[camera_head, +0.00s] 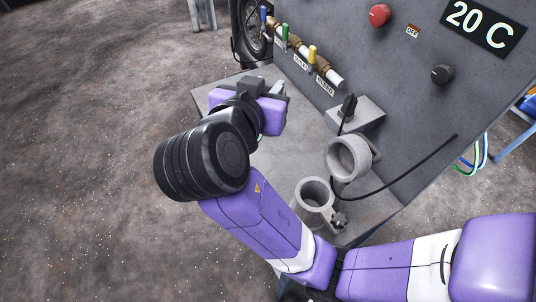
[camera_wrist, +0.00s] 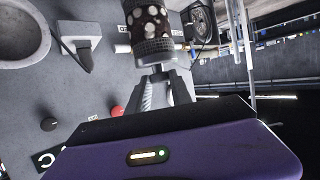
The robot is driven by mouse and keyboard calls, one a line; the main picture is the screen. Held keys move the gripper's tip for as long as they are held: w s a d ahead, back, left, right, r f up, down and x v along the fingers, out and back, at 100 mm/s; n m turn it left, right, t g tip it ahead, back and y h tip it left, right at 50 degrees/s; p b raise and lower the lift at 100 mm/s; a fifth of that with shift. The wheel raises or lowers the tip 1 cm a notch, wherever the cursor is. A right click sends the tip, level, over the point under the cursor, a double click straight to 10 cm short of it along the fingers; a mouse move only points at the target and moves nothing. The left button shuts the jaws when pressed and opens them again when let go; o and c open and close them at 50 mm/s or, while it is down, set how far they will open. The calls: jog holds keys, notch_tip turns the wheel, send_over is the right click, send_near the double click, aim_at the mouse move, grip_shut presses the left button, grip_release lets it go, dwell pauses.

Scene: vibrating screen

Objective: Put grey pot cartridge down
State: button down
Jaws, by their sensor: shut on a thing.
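My gripper (camera_wrist: 161,74) is shut on a cartridge (camera_wrist: 152,28) in the wrist view. The cartridge has a grey ribbed collar at the fingers and a dark body with pale round spots. Its far end is cut off by the top edge. In the head view my gripper (camera_head: 277,88) is over the far left part of the grey table (camera_head: 278,160), and the cartridge cannot be made out there. Two grey round pots stand open at the table's right: one near the panel (camera_head: 350,158), one nearer me (camera_head: 314,197). A grey round pot (camera_wrist: 22,30) shows at the wrist view's upper left.
A grey panel (camera_head: 400,75) rises behind the table, with a red button (camera_head: 379,15), a black knob (camera_head: 442,75) and a pipe with coloured valve handles (camera_head: 313,55). The table's middle looks clear.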

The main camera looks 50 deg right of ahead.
notch_tip(320, 180, down, 19)
dwell(0.5)
jog(key=shift+f, duration=0.1)
jog(key=shift+f, duration=0.15)
jog(key=c, duration=1.1)
grip_release()
jog(key=shift+c, duration=0.2)
jog(key=b+v, duration=0.1)
jog(key=v, duration=1.1)
jog(key=shift+b, duration=0.4)
jog(key=shift+d, duration=0.1)
